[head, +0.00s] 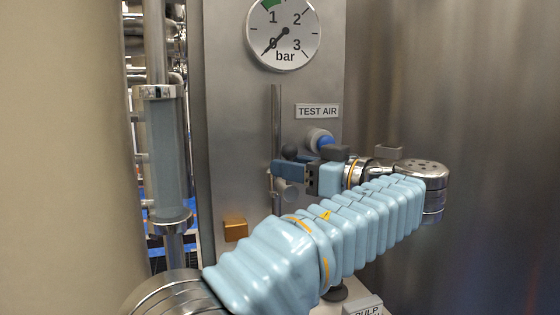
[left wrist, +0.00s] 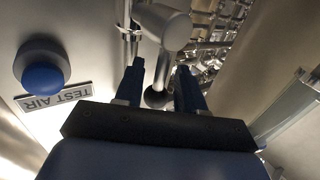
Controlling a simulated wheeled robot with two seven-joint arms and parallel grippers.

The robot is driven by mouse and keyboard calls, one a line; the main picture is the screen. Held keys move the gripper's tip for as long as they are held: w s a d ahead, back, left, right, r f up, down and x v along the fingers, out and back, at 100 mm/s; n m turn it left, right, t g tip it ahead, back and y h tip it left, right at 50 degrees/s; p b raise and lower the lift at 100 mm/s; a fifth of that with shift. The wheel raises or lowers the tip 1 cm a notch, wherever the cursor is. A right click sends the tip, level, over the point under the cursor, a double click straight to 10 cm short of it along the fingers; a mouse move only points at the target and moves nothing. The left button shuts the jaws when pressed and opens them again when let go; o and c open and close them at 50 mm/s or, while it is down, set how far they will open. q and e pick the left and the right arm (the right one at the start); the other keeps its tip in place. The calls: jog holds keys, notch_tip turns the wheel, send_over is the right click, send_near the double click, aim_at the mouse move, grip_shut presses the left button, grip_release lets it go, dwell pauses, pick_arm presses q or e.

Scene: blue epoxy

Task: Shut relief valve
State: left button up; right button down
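The relief valve is a grey metal body (head: 286,190) on a thin vertical pipe (head: 276,120) on the steel panel. Its lever carries a black ball knob (head: 290,151). In the left wrist view the valve body (left wrist: 165,25) is at the top, and the knob (left wrist: 155,97) shows between the two dark blue fingers. My left gripper (head: 284,168) points left at the valve in the head view. In the left wrist view the gripper (left wrist: 159,70) is open, with gaps on both sides of the knob. Whether a finger touches it cannot be told. My right gripper is not in view.
A pressure gauge (head: 284,32) above has its needle near 0 bar. A blue push button (head: 325,142) under the TEST AIR label (head: 317,111) sits close behind my gripper. A sight glass (head: 163,150) stands left. An orange block (head: 235,230) is on the panel below.

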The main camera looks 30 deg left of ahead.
pick_arm(q)
jog(key=shift+w+a, duration=0.15)
jog(key=shift+a, duration=1.25)
grip_shut()
